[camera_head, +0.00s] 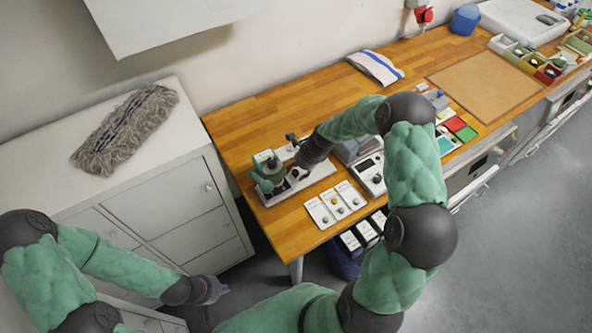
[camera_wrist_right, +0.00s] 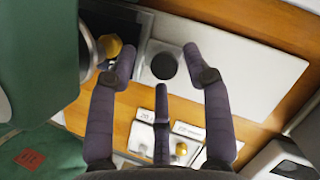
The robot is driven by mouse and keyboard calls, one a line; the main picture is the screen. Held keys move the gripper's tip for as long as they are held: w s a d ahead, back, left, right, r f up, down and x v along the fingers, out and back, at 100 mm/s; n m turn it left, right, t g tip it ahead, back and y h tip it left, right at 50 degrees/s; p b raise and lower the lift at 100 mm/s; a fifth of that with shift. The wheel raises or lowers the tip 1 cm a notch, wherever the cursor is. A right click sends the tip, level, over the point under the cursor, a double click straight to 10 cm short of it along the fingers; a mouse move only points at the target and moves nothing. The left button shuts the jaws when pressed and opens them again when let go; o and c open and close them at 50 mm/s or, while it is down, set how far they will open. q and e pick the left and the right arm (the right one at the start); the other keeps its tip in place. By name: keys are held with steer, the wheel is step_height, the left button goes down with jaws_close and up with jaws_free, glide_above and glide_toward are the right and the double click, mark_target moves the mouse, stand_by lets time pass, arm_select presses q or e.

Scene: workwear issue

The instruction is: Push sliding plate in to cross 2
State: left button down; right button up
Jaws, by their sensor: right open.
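A green press-like machine (camera_head: 266,172) stands on a pale base plate (camera_head: 322,172) at the near left end of the wooden table. In the right wrist view the green machine (camera_wrist_right: 40,60) fills the left side. A light plate with a dark round piece (camera_wrist_right: 163,66), probably the sliding plate, lies beside it. My right gripper (camera_wrist_right: 160,56) is open, its fingers spread around the dark round piece; contact cannot be told. In the head view the right gripper (camera_head: 299,166) is beside the machine. My left gripper (camera_head: 214,289) hangs low, away from the table. I cannot make out a cross 2.
Several white cards with knobs (camera_head: 337,206) lie at the table's front edge. A grey device (camera_head: 369,172) stands right of the base plate. A folded cloth (camera_head: 375,67) lies at the back. A white cabinet (camera_head: 140,175) with a mop head stands left. The table behind the machine is clear.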

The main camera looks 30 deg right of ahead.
steer(key=v, duration=1.1)
steer(key=shift+r, duration=0.3)
steer(key=shift+a, duration=0.1)
